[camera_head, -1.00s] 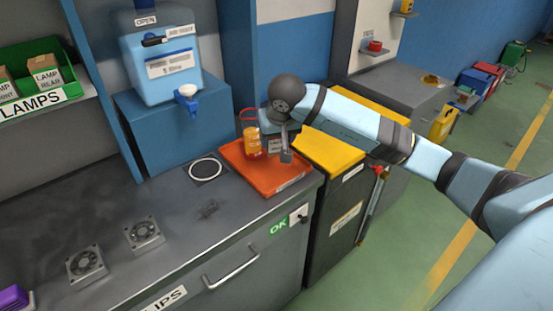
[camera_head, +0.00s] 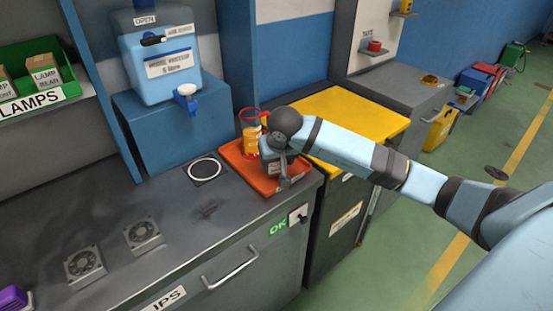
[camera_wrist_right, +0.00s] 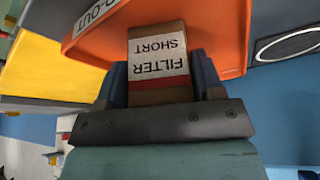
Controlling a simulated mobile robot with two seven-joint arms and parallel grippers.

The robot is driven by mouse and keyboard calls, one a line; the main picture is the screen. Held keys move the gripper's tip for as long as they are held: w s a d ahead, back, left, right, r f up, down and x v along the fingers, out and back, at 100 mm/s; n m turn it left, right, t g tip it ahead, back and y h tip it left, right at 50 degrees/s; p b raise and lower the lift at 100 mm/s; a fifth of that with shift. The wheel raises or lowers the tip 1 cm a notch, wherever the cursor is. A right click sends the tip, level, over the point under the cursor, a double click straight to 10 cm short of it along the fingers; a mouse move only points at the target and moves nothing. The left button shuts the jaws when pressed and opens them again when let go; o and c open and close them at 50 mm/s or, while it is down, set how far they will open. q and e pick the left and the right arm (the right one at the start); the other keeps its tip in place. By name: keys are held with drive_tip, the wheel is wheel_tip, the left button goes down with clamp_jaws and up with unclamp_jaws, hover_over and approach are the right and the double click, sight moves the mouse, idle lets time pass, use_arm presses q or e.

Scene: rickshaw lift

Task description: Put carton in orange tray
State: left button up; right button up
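The carton (camera_wrist_right: 158,50), a brown box with a white FILTER SHORT label, is between the two fingers of my right gripper (camera_wrist_right: 160,78) in the right wrist view. Both fingers lie against its sides, so the gripper looks shut on it. The orange tray (camera_head: 239,165) sits on the grey bench in the head view. It also shows behind the carton in the right wrist view (camera_wrist_right: 221,28). My right gripper (camera_head: 277,172) is over the tray's right part and hides most of the carton there. Whether the carton touches the tray floor is unclear. My left gripper is out of view.
An orange-yellow container (camera_head: 251,139) stands at the tray's back, with a red loop beside it. A yellow-topped cabinet (camera_head: 345,115) is right of the tray. A blue dispenser (camera_head: 165,62) stands behind. Two small fans (camera_head: 142,234) lie on the bench, with clear room between them and the tray.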

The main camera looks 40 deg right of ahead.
drive_tip(key=o, duration=0.4)
drive_tip(key=shift+c, duration=0.2)
drive_tip(key=shift+r, duration=0.15)
drive_tip(key=v, duration=1.2)
drive_tip(key=shift+p, duration=0.3)
